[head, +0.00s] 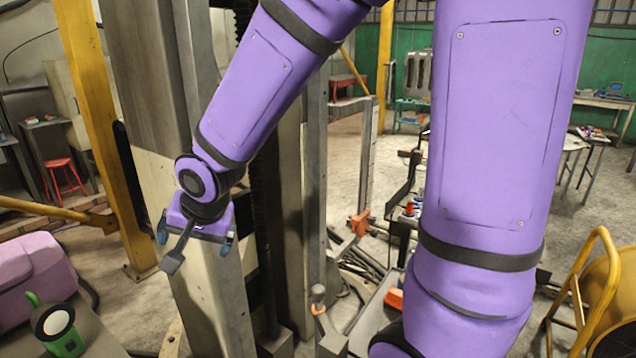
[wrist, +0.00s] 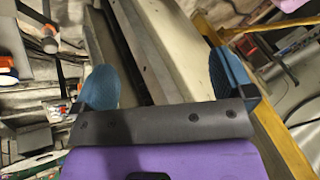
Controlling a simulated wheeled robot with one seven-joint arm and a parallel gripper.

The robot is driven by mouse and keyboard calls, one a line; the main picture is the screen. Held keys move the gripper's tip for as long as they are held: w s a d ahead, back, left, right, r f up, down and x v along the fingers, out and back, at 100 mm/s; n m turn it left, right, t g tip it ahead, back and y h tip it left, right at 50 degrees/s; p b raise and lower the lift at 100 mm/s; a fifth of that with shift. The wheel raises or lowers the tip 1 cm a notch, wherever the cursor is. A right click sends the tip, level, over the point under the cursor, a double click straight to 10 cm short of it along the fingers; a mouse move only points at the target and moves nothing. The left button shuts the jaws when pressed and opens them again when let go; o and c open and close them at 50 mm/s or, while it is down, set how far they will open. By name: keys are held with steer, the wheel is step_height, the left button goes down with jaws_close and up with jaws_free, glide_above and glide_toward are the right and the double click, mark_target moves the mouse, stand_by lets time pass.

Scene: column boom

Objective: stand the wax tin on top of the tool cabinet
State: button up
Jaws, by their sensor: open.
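My gripper (head: 197,234) hangs at the end of my purple arm in the head view, left of centre, in front of a large grey column. Its two blue fingertips are wide apart with nothing seen between them. The wrist view also shows my gripper (wrist: 163,80) open and empty, with the column's pale face beyond it. I cannot make out a wax tin in either view. I cannot pick out the tool cabinet with certainty either. My arm hides part of the middle and right of the head view.
A green object with a round white-and-black face (head: 54,322) stands on a grey surface at lower left, beside a pink rounded thing (head: 35,278). A yellow post (head: 103,130) rises left of the column. A red stool (head: 62,172) stands farther back. A yellow-framed machine (head: 603,300) is at right.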

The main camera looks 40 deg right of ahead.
steer(key=s+d+r+n, duration=0.3)
steer(key=s+d+r, duration=0.3)
steer(key=s, duration=0.3)
steer(key=s+d+r+n+h, duration=0.1)
steer(key=s+d+r+n, duration=0.3)
steer(key=s, duration=0.6)
step_height(320, 180, up, 4)
steer(key=shift+s+d+f, duration=0.15)
steer(key=shift+d+f, duration=0.1)
steer(key=shift+d, duration=0.9)
